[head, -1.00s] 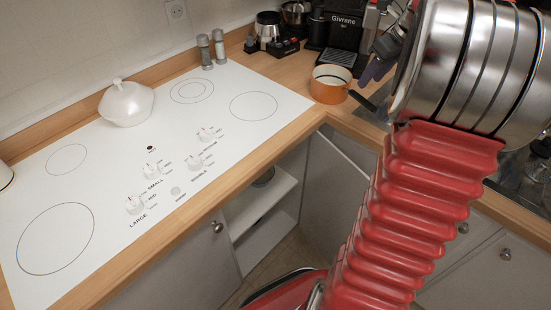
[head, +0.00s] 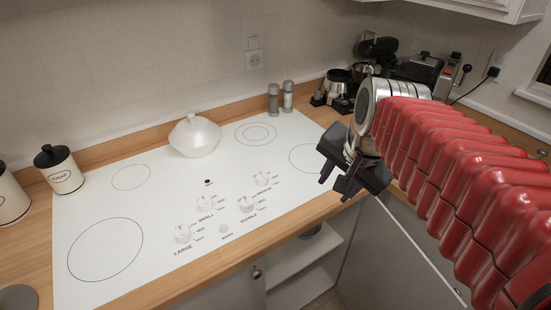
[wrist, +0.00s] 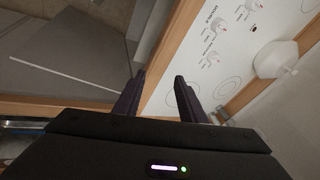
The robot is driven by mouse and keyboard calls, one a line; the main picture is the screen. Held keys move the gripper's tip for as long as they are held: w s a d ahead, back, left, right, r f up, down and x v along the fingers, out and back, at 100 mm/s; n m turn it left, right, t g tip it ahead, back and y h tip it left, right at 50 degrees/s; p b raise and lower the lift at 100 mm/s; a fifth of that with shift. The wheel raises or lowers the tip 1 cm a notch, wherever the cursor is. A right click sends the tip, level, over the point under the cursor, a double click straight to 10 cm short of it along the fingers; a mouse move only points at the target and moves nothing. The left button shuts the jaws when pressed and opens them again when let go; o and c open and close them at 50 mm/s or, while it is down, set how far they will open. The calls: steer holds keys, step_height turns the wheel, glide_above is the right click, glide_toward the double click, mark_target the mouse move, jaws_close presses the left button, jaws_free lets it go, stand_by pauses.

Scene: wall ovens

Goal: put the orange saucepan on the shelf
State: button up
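The orange saucepan does not show in either current view; my arm covers the part of the counter to the right of the cooktop in the head view. The white open shelf (head: 300,254) is under the counter at the lower middle, beside a cabinet door. My gripper (head: 337,182) is over the right front edge of the cooktop, pointing down and left. In the wrist view my gripper (wrist: 158,92) has its two dark fingers apart, with nothing between them.
The white cooktop (head: 130,215) carries a white lidded pot (head: 195,138) at the back. Two shakers (head: 281,98) stand behind it. A canister (head: 60,170) is at left. Coffee equipment (head: 338,85) stands at back right. The wooden counter edge (head: 235,258) runs above the shelf.

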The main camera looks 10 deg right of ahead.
steer(key=s+a+f+n, duration=0.4)
steer(key=s+a+n, duration=0.3)
steer(key=n, duration=0.4)
steer(key=shift+s+a+f+t, duration=0.15)
steer(key=shift+s+a+t, duration=0.25)
steer(key=shift+s, duration=0.1)
steer(key=shift+d, duration=0.1)
steer(key=shift+c, duration=0.3)
